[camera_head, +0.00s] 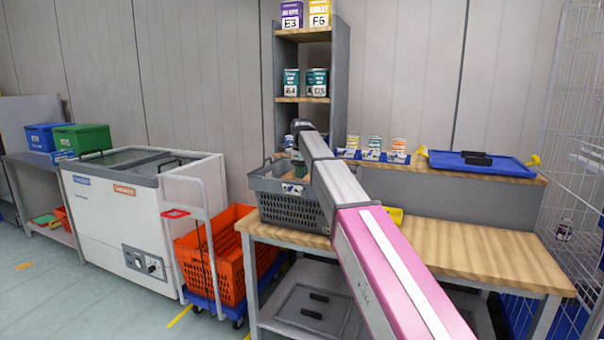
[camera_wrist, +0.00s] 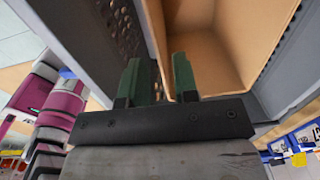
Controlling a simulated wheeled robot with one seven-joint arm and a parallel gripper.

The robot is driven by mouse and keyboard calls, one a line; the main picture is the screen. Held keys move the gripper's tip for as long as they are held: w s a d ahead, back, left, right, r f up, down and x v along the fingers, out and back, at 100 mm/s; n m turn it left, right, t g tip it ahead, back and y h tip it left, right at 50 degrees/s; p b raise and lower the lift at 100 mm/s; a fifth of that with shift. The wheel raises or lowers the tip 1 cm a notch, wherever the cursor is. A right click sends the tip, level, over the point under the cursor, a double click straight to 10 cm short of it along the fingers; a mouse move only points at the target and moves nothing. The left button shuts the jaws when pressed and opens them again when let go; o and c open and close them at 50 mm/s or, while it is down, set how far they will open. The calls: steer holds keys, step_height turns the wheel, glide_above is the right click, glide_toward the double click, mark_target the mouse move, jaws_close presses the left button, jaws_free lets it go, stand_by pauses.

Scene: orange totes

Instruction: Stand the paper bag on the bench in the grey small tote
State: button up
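The grey small tote (camera_head: 287,208) stands on the left part of the wooden bench (camera_head: 480,250). My arm reaches over it, with the gripper (camera_head: 301,168) low at its opening. In the wrist view the brown paper bag (camera_wrist: 228,45) is upright between the grey tote walls (camera_wrist: 72,28), its open mouth facing the camera. My gripper (camera_wrist: 158,80) has its two green fingers apart at the bag's near left edge. The right finger overlaps the bag's opening and the left is outside its wall. The head view does not show the bag clearly.
A raised ledge behind the bench holds several small cans (camera_head: 375,146) and a blue lid (camera_head: 480,164). A grey shelf (camera_head: 340,75) stands behind the tote. An orange crate (camera_head: 225,255) on a trolley stands left. The bench's right part is clear.

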step_height(320, 180, up, 13)
steer(key=shift+s, duration=0.2)
stand_by(0.3)
